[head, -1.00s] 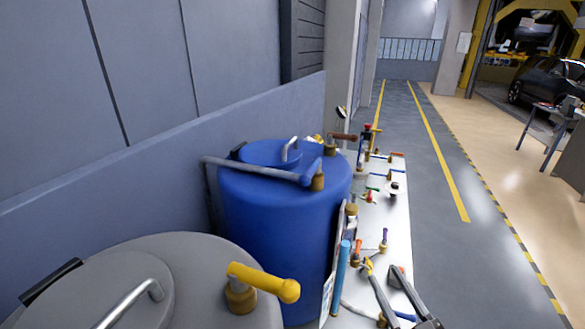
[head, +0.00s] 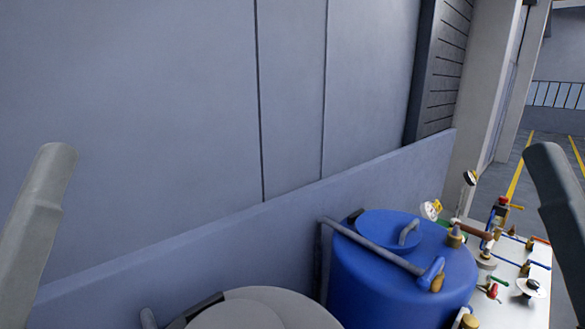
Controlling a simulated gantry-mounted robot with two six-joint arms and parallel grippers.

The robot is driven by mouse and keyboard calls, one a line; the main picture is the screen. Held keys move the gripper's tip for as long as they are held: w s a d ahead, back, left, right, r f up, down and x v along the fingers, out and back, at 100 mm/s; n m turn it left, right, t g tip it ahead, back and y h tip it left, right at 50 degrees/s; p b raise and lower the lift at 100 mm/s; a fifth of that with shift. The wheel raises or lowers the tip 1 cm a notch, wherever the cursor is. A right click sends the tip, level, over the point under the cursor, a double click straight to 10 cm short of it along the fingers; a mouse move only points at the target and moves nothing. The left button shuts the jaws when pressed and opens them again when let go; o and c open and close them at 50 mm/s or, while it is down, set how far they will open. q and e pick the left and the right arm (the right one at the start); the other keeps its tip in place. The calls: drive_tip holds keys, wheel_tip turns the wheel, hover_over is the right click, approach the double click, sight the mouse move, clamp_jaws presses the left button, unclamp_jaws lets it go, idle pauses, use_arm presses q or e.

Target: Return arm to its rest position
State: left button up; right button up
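Two grey arm links of mine stand upright at the left and right edges of the head view. Neither gripper can be seen, so what they hold, if anything, is hidden from this view. No task object is in either arm's visible part.
A blue drum (head: 385,285) with a lid handle and pipe stands at the lower right. A grey drum lid (head: 262,312) shows at the bottom. A white bench (head: 510,278) with valves and fittings is at the right. A grey wall (head: 180,110) fills the left and middle.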

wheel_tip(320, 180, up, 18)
drive_tip(key=p, duration=1.5)
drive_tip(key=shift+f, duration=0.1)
